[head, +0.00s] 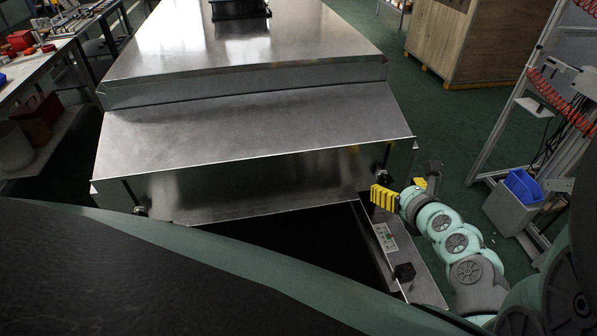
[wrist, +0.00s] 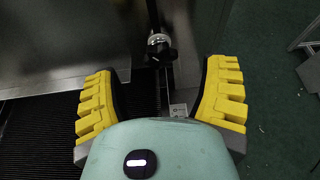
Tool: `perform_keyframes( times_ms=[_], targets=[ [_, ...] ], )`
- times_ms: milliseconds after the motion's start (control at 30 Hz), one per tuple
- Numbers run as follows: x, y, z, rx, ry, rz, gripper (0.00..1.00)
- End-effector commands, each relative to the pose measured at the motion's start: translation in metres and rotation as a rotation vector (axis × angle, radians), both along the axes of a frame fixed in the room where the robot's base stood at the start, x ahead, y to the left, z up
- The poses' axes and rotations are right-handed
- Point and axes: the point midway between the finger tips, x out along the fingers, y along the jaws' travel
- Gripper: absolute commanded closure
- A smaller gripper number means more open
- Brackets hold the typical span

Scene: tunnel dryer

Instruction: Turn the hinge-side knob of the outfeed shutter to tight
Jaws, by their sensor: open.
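The outfeed shutter (head: 260,185) is a shiny metal panel across the dryer's mouth. It also fills the upper left of the wrist view (wrist: 75,45). A dark knob with a metal collar (head: 384,177) sits at its right end, and another knob (head: 139,211) at its left end. Which end is hinged I cannot tell. My gripper (head: 403,189) is beside the right knob, with yellow ribbed fingers. In the wrist view my gripper (wrist: 162,74) is open and empty. The right knob (wrist: 160,48) appears beyond the fingertips, between them and apart from both, below a dark vertical rod.
A dark conveyor belt (head: 280,250) runs out below the shutter. The side rail (head: 425,285) carries a label plate (head: 385,237) and a black knob (head: 404,271). A metal frame with a blue bin (head: 524,186) stands at right. Green floor between is clear.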

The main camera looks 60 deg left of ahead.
Motion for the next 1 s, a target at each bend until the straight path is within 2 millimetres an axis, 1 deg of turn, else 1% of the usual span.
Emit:
perform_keyframes(
  times_ms=[33, 200, 400, 567, 833, 867, 1000],
  targets=[
    [0.003, 0.008, -0.001, 0.005, 0.0, 0.002, 0.27],
    [0.009, 0.027, -0.01, 0.003, -0.001, 0.004, 0.27],
    [0.016, 0.04, -0.017, 0.003, -0.001, 0.002, 0.27],
    [0.017, 0.044, -0.019, 0.001, -0.001, 0.004, 0.27],
    [0.017, 0.045, -0.019, 0.001, -0.001, 0.004, 0.27],
    [0.017, 0.045, -0.019, 0.001, -0.001, 0.004, 0.25],
    [0.017, 0.045, -0.019, 0.001, -0.001, 0.004, 0.4]
  ],
)
